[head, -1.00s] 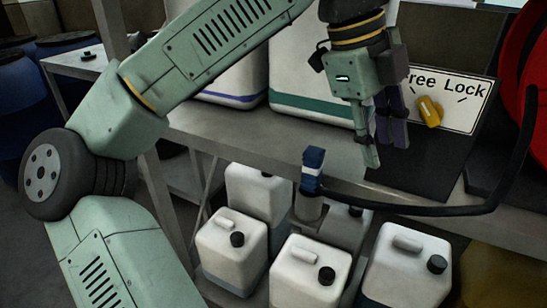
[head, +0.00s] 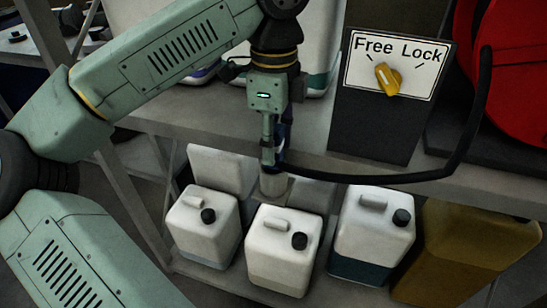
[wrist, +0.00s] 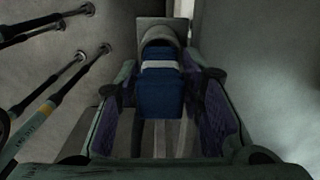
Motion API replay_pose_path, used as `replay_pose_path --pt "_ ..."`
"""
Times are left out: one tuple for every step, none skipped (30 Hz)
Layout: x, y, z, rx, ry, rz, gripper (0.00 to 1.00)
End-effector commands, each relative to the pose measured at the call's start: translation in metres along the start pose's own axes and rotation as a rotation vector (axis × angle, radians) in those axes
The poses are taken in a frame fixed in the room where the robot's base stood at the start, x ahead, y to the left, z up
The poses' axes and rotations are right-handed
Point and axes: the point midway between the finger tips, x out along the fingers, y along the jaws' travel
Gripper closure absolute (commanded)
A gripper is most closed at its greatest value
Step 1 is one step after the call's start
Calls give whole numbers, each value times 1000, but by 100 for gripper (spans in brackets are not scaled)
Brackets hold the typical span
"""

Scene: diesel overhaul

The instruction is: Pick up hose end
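The blue hose end with a white band (wrist: 160,92) sits in a grey holder (wrist: 158,35) in the wrist view. My gripper (wrist: 160,125) is open, with a purple-padded finger on each side of the hose end and small gaps visible. In the head view my gripper (head: 272,150) points down at the shelf's front edge, and its fingers hide most of the hose end. The black hose (head: 380,178) runs from there to the right and up to the red reel (head: 510,70). The holder's lower part (head: 273,186) shows below the fingers.
The "Free Lock" panel (head: 398,65) with its yellow knob (head: 388,79) stands right of my gripper. Several white jugs (head: 285,250) and a yellow container (head: 465,250) stand below the shelf (head: 310,120). Large white containers stand on the shelf behind my arm.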

Motion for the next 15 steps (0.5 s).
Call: replay_pose_path --pt "5 0 0 2 3 1 65" --pt "9 0 0 2 3 1 65" --pt "14 0 1 1 1 1 65" --pt "17 0 1 1 2 1 65" --pt "20 0 0 2 1 1 65" --pt "22 0 1 1 1 0 65" --pt "23 0 1 0 1 -1 65" --pt "23 0 1 0 0 -1 65" --pt "24 0 1 -1 0 -2 65" --pt "24 0 1 -1 0 -2 65" --pt "24 0 1 -1 0 -2 65" --pt "24 0 1 -1 0 -2 65" --pt "24 0 1 -1 0 -2 65" --pt "24 0 1 0 0 -2 66" --pt "24 0 1 0 0 -2 69"
